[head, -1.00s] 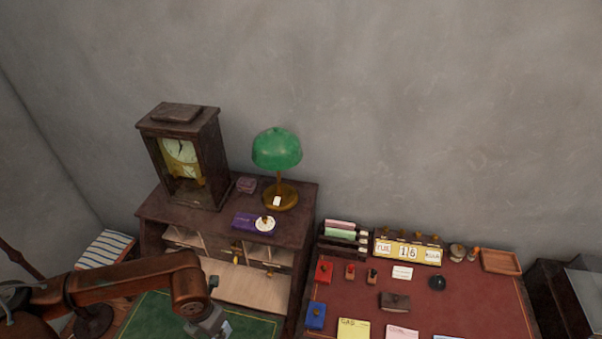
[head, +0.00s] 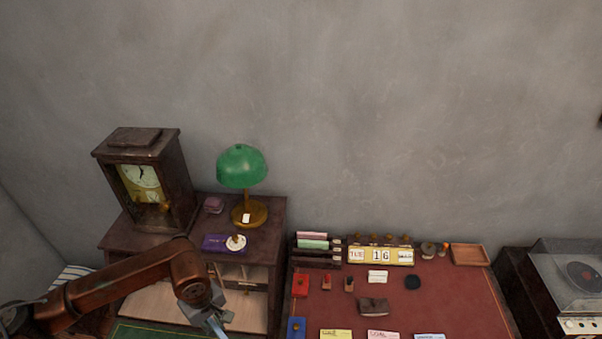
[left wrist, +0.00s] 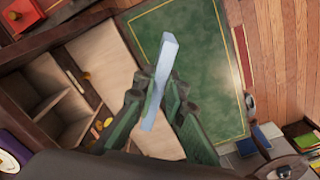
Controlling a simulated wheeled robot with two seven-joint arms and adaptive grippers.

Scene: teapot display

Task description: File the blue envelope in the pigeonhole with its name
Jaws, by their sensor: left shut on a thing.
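My left gripper (head: 212,310) is at the lower edge of the head view, in front of the dark cabinet with the pigeonholes (head: 235,272). In the left wrist view its green fingers (left wrist: 153,103) are shut on the thin pale blue envelope (left wrist: 164,62), seen nearly edge-on. The envelope (head: 217,326) also shows below the gripper in the head view. The wooden pigeonholes (left wrist: 68,107) lie at the left of the wrist view, apart from the envelope. Name labels on them cannot be read. My right gripper is not in view.
A green lamp (head: 242,167), a clock (head: 145,185) and a purple box (head: 215,242) stand on the cabinet top. A green writing surface (left wrist: 190,60) lies below the gripper. To the right, a red-topped desk (head: 440,300) holds stamps, cards and a calendar (head: 380,256).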

